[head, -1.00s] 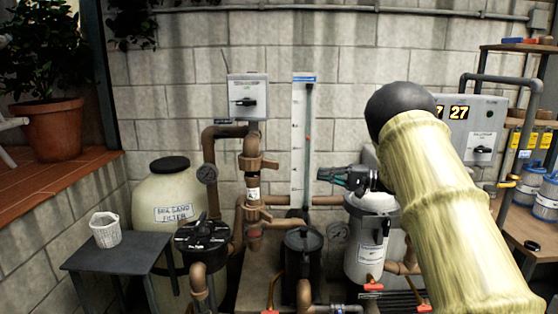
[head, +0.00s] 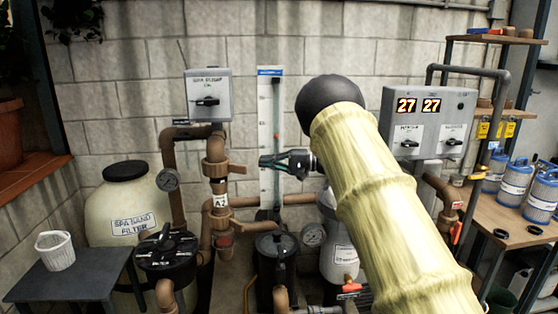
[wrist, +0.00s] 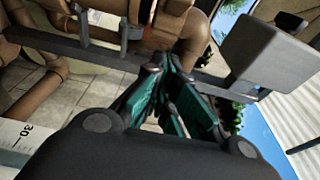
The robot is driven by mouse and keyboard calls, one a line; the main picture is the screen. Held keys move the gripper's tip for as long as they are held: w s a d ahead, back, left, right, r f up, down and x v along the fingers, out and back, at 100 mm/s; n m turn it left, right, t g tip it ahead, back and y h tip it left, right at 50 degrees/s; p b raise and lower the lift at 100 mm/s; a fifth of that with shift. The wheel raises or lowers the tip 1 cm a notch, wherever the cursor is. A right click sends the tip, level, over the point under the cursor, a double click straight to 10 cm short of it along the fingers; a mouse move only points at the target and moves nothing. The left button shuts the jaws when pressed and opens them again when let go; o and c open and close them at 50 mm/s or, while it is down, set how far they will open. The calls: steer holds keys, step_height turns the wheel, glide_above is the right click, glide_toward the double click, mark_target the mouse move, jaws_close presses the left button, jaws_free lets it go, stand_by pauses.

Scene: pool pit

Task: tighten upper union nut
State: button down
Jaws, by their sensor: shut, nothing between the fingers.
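The upper union nut (head: 216,168) is a brown collar with side wings on the upright brown pipe below the grey switch box. A similar lower union nut (head: 221,222) sits further down, below the A2 label. My gripper (head: 264,161) is shut and empty in front of the white gauge board, to the right of the upper nut and apart from it in the head view. In the wrist view my gripper's dark green fingers (wrist: 160,78) are together, with brown pipework (wrist: 180,35) beyond them. Which fitting that is, I cannot tell for sure.
The grey switch box (head: 208,95) hangs above the nut. The white gauge board (head: 268,110) stands behind my gripper. A black-lidded pump (head: 166,250), the sand filter (head: 125,205) and a small table (head: 70,275) are at lower left. Shelves with blue filters (head: 515,180) stand right.

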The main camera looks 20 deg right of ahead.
steer(key=a, duration=0.1)
steer(key=s+a+p, duration=0.1)
steer(key=a, duration=0.1)
steer(key=s+a, duration=0.1)
steer(key=a, duration=0.1)
steer(key=shift+a+p, duration=0.1)
steer(key=shift+p, duration=0.3)
steer(key=shift+a+r, duration=0.1)
steer(key=shift+r, duration=0.05)
